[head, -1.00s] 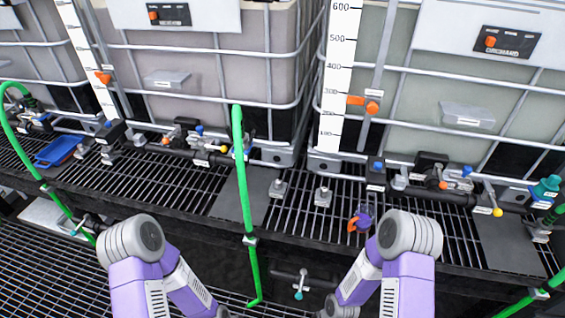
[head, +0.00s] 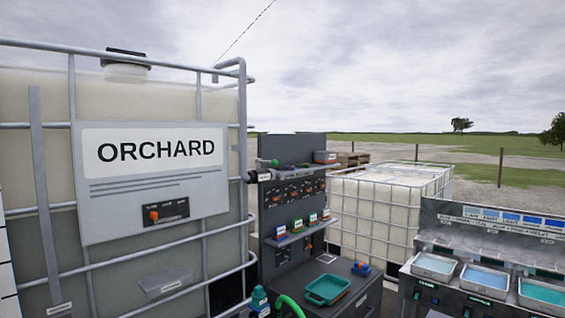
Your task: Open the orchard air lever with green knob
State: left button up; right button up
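The large tote with the ORCHARD sign (head: 155,150) fills the left of the head view. A small black plate with an orange knob (head: 154,216) sits low on its sign. A small green piece (head: 274,163) shows at the top left of a dark panel beside the tote, near a black fitting (head: 258,177). It is too small to tell whether it is a lever knob. No lever with a green knob can be made out for sure. Neither of my grippers is in view.
The dark panel (head: 300,150) carries rows of orange-marked controls and a small shelf. A green tray (head: 327,290) lies on a dark cabinet below. Behind stands another caged tote (head: 385,215). A bench with blue trays (head: 487,279) is at the right.

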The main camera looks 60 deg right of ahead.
aim_at(274, 162)
jog(key=z, duration=1.7)
jog(key=k, duration=0.35)
jog(key=z, duration=0.95)
jog(key=i, duration=1.6)
jog(key=u, duration=0.95)
